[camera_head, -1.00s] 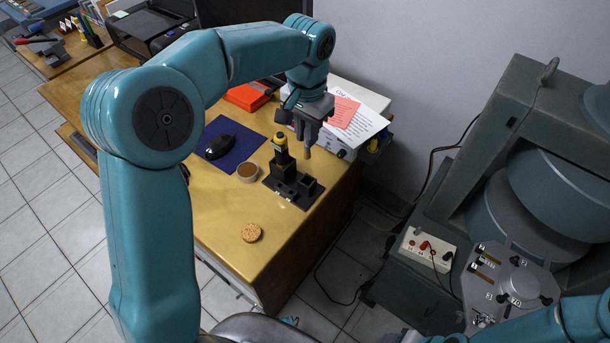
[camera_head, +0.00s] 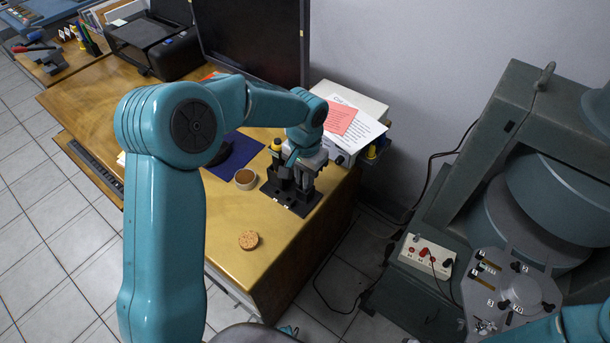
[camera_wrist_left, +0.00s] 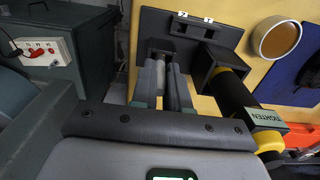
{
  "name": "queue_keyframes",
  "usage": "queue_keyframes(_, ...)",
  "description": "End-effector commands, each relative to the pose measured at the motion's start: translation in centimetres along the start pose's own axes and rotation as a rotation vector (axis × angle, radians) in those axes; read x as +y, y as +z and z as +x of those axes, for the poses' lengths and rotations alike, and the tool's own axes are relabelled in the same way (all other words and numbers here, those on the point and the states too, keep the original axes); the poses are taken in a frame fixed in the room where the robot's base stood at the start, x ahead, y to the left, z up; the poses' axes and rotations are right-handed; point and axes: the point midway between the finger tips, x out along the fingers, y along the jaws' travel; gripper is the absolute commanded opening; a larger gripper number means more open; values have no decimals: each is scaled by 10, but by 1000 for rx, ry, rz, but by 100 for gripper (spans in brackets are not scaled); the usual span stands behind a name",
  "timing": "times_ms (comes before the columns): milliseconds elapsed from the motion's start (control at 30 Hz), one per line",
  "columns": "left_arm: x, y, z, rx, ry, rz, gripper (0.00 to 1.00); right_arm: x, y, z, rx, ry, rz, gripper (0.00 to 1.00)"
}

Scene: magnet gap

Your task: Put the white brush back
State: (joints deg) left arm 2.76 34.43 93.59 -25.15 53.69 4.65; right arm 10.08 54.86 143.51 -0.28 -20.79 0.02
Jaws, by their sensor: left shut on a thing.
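My left gripper (camera_head: 300,188) is shut and points down at the right part of the black holder (camera_head: 286,200) on the yellow desk. In the left wrist view its fingers (camera_wrist_left: 161,90) reach toward a socket of the holder (camera_wrist_left: 152,25). My right gripper is out of view.
A round cup (camera_head: 245,179) stands left of the holder on the desk (camera_head: 225,225), with a cork disc (camera_head: 249,240) in front. A box with papers (camera_head: 352,120) is behind. A grey machine (camera_head: 440,220) stands at the right, with a white switch box (camera_head: 428,256).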

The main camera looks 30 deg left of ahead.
Motion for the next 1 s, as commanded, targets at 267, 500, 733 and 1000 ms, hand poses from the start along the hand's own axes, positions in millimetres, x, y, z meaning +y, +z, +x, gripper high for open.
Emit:
queue_keyframes(267, 0, 0, 3, 0, 0, 0, 40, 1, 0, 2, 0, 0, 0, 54)
queue_keyframes(500, 0, 0, 1, 0, 0, 0, 40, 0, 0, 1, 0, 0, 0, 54)
queue_keyframes(733, 0, -1, -32, 6, 0, -1, 40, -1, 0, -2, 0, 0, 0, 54)
queue_keyframes(1000, 0, -1, -94, 5, 0, -1, 40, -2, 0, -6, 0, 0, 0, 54)
